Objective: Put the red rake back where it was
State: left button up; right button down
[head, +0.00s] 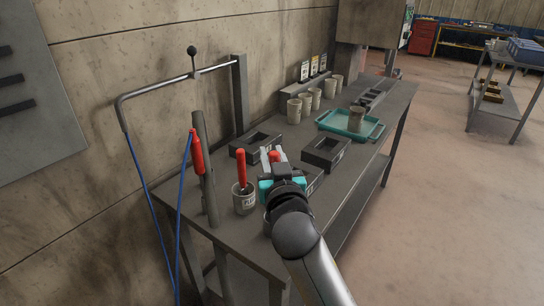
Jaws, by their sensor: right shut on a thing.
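My right gripper (271,158) is over the workbench, its arm coming in from the bottom right. It is shut on a red-handled tool (274,156), of which only a short red part shows between the fingers. The gripper hides the rest, so I cannot tell its head; it may be the red rake. Another red handle (241,164) stands upright in a labelled grey cup (244,204) just left of the gripper. My left gripper is not in view.
Dark open boxes (325,160) and (245,153) flank the gripper on the bench (190,188). A teal tray (368,137) holding a cup lies beyond. Several cups (294,112) stand by the wall. A post with a red tool (197,155) and blue hose rises at the left.

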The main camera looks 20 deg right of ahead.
jog(key=shift+f, duration=0.1)
jog(key=shift+f+b, duration=0.4)
jog(key=shift+f, duration=0.1)
jog(key=c, duration=0.7)
grip_release()
jog(key=shift+r, duration=0.15)
jog(key=shift+s+r+p, duration=0.1)
jog(key=shift+r+p, duration=0.45)
jog(key=shift+r, duration=0.05)
jog(key=s, duration=0.4)
jog(key=s+a, duration=0.1)
jog(key=s, duration=0.6)
jog(key=shift+s+a+f, duration=0.1)
jog(key=shift+s+a, duration=0.1)
jog(key=shift+s, duration=0.15)
